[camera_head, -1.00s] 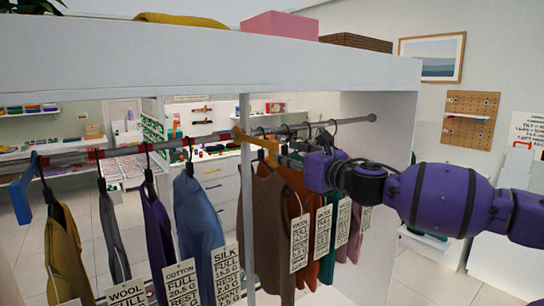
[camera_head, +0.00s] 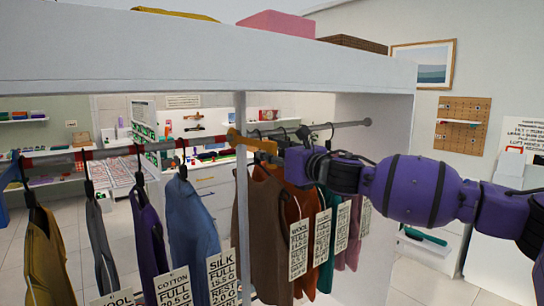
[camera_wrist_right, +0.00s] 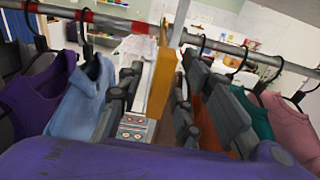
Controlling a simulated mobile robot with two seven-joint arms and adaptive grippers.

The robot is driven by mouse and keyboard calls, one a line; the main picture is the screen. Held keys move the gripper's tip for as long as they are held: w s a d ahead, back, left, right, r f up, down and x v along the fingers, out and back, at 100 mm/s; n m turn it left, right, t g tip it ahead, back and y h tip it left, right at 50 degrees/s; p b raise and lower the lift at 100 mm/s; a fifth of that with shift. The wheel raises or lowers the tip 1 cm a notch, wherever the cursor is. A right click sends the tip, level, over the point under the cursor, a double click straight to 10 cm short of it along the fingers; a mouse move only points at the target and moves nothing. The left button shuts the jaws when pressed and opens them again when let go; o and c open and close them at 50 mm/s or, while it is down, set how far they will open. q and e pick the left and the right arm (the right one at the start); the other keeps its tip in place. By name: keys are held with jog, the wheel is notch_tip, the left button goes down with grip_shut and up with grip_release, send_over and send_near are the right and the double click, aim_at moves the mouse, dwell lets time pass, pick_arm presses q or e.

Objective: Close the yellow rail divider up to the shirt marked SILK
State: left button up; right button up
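The yellow rail divider (camera_head: 262,146) hangs on the rail beside the upright panel, between the blue shirt and the brown garment. The blue shirt (camera_head: 192,222) hangs left of it, and the tag marked SILK (camera_head: 222,272) hangs at its right edge. A clear stretch of rail lies between shirt and divider. My right gripper (camera_head: 282,158) is at the divider from the right. In the wrist view, its fingers (camera_wrist_right: 155,105) stand apart on either side of the yellow divider (camera_wrist_right: 165,72), with a gap visible on the left. Contact on the right cannot be told. My left gripper is not in view.
The upright white panel (camera_head: 241,200) stands right by the divider. Brown (camera_head: 263,235), orange and teal garments hang close under my right gripper. A blue divider (camera_head: 8,178) is at the far left of the rail. The white top shelf (camera_head: 200,62) spans above.

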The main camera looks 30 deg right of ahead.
grip_shut()
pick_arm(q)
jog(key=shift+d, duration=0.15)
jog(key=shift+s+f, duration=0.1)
pick_arm(e)
jog(key=shift+a, duration=0.15)
jog(key=shift+a+f, duration=0.1)
jog(key=shift+a, duration=0.2)
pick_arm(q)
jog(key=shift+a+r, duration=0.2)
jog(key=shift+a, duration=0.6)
pick_arm(e)
jog(key=s+a, duration=0.1)
jog(key=a, duration=1.4)
jog(key=shift+a, duration=0.35)
jog(key=shift+s, duration=0.1)
